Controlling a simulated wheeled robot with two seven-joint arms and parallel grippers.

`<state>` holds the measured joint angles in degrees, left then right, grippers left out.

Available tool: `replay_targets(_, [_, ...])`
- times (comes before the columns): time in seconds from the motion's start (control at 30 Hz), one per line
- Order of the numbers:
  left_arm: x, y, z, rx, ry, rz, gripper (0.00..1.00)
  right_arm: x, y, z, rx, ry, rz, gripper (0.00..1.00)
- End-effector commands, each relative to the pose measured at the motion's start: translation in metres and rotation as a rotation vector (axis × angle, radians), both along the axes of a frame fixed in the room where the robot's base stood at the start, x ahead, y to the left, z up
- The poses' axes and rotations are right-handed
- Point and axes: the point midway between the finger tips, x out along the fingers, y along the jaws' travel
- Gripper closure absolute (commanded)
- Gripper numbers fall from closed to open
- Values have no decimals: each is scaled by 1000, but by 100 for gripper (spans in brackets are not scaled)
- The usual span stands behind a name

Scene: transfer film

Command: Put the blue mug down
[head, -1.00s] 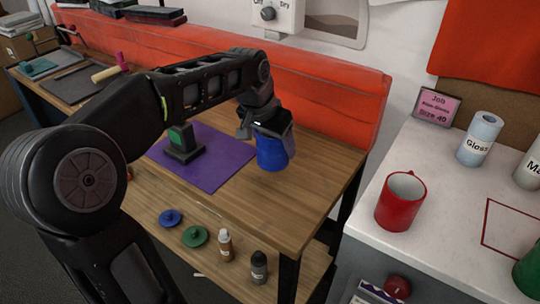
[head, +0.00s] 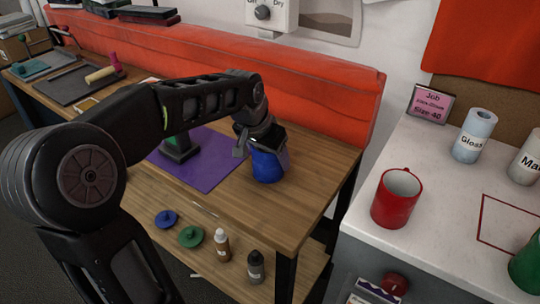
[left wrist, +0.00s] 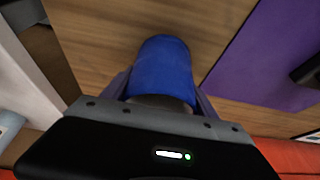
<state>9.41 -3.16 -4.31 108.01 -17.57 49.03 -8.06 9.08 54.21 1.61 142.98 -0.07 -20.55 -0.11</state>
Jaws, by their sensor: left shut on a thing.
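The blue mug (head: 267,167) is at the right part of the wooden table, to the right of the purple mat (head: 208,172). My left gripper (head: 262,146) is shut on the blue mug from above and behind. In the left wrist view the blue mug (left wrist: 162,68) sits between the two fingers, with wood beyond it. The mug is a little tilted in the head view. I cannot tell whether its base touches the wood. My right gripper is not in view.
A red mug (head: 396,197) stands on the white counter (head: 440,245) at the right, near the "Gloss" can (head: 474,136). A dark device (head: 180,147) stands on the purple mat. Bare wood (head: 300,200) lies right of the blue mug. An orange-red bench back (head: 330,105) runs behind.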

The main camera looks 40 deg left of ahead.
Motion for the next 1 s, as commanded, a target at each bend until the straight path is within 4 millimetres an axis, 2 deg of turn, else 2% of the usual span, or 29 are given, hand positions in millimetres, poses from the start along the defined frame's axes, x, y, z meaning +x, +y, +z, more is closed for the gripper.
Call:
replay_targets(0.07, [0, 0, -2, 0, -2, 0, 91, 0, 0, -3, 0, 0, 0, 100])
replay_targets(0.1, [0, 0, -3, 0, 0, 0, 32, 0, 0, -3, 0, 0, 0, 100])
replay_targets(0.3, [0, 0, -2, 0, 0, 0, 16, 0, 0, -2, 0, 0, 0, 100])
replay_targets(0.37, [0, 0, -2, 0, 0, 0, 11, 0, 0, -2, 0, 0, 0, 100])
replay_targets(0.77, [-1, 0, 5, 0, -1, 0, 11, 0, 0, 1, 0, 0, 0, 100])
replay_targets(1.0, [-15, -1, 41, 1, -6, -1, 11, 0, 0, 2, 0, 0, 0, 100])
